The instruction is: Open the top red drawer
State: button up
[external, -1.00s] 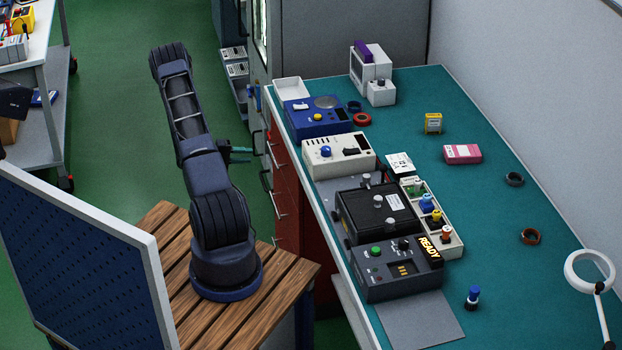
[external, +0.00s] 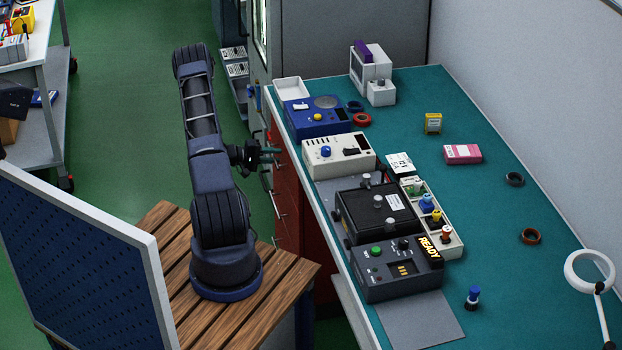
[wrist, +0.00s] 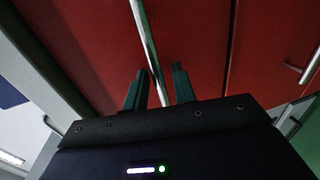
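The red drawer unit (external: 288,192) stands under the left edge of the green-topped bench, with bar handles on its front. All of its drawers look shut. My gripper (external: 270,155) is at the upper part of this front, with its dark green fingers pointing right. In the wrist view, my gripper (wrist: 160,82) is open, one finger on each side of a metal bar handle (wrist: 147,40) on a red front (wrist: 205,40). The handle runs between the fingers. Contact cannot be made out.
A second handle (wrist: 311,66) shows at the right of the wrist view. The bench top (external: 475,220) carries several devices along its near edge. A slatted wooden platform (external: 165,225) is under my arm, with a blue pegboard panel (external: 75,265) at left. Green floor is free behind.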

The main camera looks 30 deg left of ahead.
grip_shut()
jog(key=f+v, duration=0.3)
jog(key=v, duration=1.6)
jog(key=s+a+f+v, duration=0.1)
jog(key=f+v, duration=0.3)
jog(key=v, duration=1.5)
jog(key=shift+f, duration=0.1)
grip_release()
